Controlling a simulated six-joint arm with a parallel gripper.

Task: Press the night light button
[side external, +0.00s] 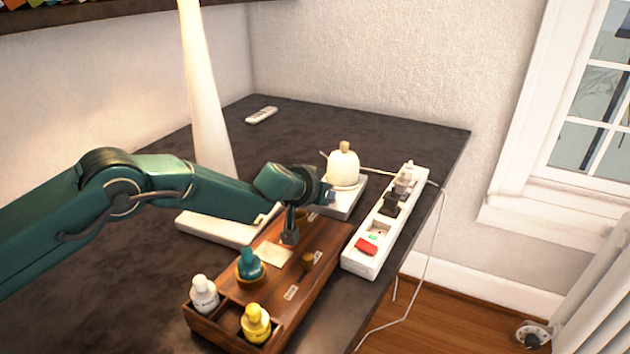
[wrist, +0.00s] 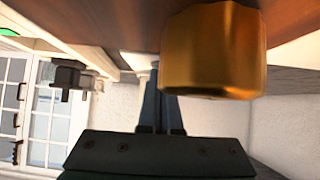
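A rounded white lamp (side external: 343,168) with a tan knob on top, apparently the night light, stands on a pale square base (side external: 345,199) behind the wooden box. I cannot make out its button. My gripper (side external: 290,238) points down over the far part of the wooden box (side external: 328,240), in front of and left of the lamp. In the wrist view my gripper's fingers (wrist: 159,85) lie close together with nothing visible between them. A brass knob (wrist: 212,50) sits right beside them in that view; whether they touch it is unclear.
The box holds a teal bottle (side external: 250,265), a white bottle (side external: 204,294) and a yellow bottle (side external: 256,323). A white power strip (side external: 362,258) with a red switch and black plugs lies to the right. A tall white lamp (side external: 205,110) stands left; a remote (side external: 261,115) lies behind.

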